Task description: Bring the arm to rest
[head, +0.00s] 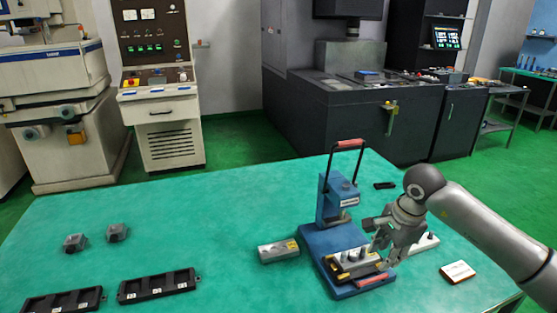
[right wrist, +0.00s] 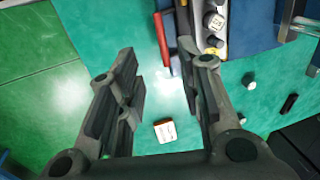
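My right gripper (head: 384,238) hangs over the right side of the blue hand press (head: 326,240), close to the block with pins (head: 355,262) on its base. In the right wrist view its two fingers (right wrist: 163,100) are spread wide apart with nothing held between them. The block with pins also shows in that view (right wrist: 211,40), beyond the right finger. A small white box (head: 457,271) lies on the table right of the gripper; a white piece (right wrist: 165,130) shows below the finger gap in the wrist view. My left gripper is not in view.
On the green table (head: 215,220) are a grey block (head: 278,251), two small grey cubes (head: 75,242) (head: 117,232), two black trays (head: 157,286) (head: 62,300) and a black piece (head: 384,185). The press's red-gripped handle (head: 348,143) stands up. The table's middle left is clear. Machines stand behind.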

